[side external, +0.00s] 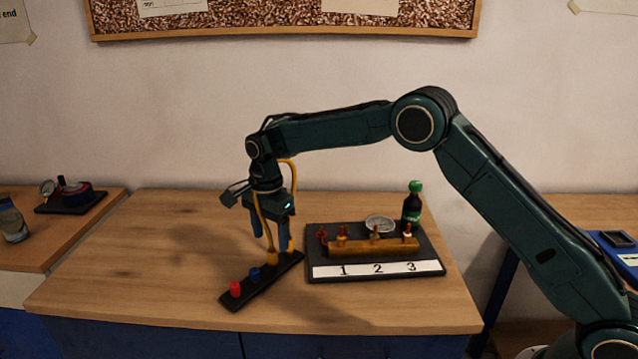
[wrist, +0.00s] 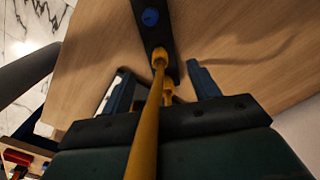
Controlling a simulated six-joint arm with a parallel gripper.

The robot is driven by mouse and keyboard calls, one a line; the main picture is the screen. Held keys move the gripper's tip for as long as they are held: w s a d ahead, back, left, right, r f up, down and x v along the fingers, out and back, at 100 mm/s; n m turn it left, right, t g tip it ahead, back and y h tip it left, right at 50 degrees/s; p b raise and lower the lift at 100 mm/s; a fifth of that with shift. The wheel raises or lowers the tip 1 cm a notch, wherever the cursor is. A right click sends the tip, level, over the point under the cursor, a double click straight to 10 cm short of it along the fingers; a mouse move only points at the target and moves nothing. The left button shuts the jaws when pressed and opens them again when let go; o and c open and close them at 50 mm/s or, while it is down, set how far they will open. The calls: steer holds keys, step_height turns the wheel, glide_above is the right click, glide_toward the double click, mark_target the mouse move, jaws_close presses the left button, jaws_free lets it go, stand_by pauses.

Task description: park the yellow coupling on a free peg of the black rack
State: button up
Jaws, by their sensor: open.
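The black rack (side external: 243,288) lies slantwise on the table, with a red coupling (side external: 235,289) and a blue coupling (side external: 254,274) on it. The yellow coupling (side external: 272,258) is upright at the rack's far part, beyond the blue one; its seating on a peg is hidden. It also shows in the wrist view (wrist: 160,58), with a yellow hose running from it. A second yellow piece (wrist: 169,92) shows behind the hose, partly hidden. My gripper (side external: 271,238) is open above the rack's far end. Its fingers (wrist: 162,84) are apart, with no visible grip on the coupling.
A dark board (side external: 315,250) with a brass manifold (side external: 370,246), a gauge (side external: 380,224) and labels 1, 2, 3 stands close right of the rack. A dark bottle (side external: 411,210) with a green cap stands behind it. The table left of the rack is clear.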

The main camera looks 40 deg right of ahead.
step_height(320, 180, up, 8)
stand_by(0.4)
steer(key=shift+r, duration=0.1)
